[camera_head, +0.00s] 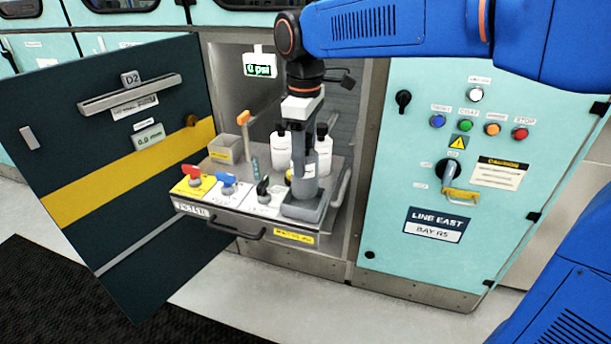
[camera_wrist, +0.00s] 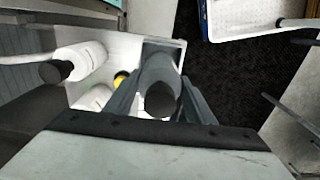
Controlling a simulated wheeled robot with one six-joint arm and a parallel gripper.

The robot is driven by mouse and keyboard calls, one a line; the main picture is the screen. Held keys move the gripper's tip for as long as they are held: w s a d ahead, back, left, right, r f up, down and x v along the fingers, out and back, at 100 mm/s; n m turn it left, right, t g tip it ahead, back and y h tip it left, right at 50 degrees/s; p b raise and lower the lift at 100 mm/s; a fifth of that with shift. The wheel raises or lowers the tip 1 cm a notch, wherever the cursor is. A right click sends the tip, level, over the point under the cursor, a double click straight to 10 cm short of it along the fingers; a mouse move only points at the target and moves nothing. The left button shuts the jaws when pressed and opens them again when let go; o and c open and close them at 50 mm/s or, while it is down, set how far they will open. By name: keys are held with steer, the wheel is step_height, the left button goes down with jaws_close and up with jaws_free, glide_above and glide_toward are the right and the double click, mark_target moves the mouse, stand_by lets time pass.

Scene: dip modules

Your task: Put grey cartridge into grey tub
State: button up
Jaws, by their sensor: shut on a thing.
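My gripper (camera_wrist: 163,108) is shut on the grey cartridge (camera_wrist: 158,70), whose rounded dark end faces the wrist camera between the two fingers. In the head view my gripper (camera_head: 303,190) points down at the front right of the pulled-out drawer. A grey block (camera_head: 304,210) shows at its fingertips; I cannot tell whether it rests on the drawer or is clear of it. A small open grey-beige tub (camera_head: 225,151) with a yellow label stands at the drawer's back left, apart from my gripper.
Red (camera_head: 194,175), blue (camera_head: 228,181) and black (camera_head: 263,187) handled pieces line the drawer's front left. White bottles (camera_head: 280,148) stand behind, near an orange-topped upright (camera_head: 244,119). An open dark door (camera_head: 130,160) is left; a teal panel (camera_head: 450,180) is right.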

steer(key=shift+f, duration=2.2)
steer(key=shift+f, duration=0.15)
steer(key=o, duration=1.2)
step_height(320, 180, up, 12)
steer(key=shift+r, duration=0.15)
steer(key=s+d+f+m+t, duration=0.1)
steer(key=s+d+f+m, duration=0.2)
steer(key=d, duration=0.7)
steer(key=s+d+f+m+t, duration=0.1)
steer(key=s+d+f+m, duration=0.2)
steer(key=s+d+f, duration=0.1)
steer(key=s+d+f+m+t, duration=0.1)
steer(key=s+d+f+m, duration=0.3)
steer(key=s+d, duration=0.3)
steer(key=s+d+f+m+t, duration=0.1)
steer(key=s+d+f+m, duration=0.3)
steer(key=s+d+f, duration=0.2)
steer(key=shift+s+f+t, duration=0.25)
steer(key=shift+s+t, duration=0.1)
steer(key=shift+t, duration=0.05)
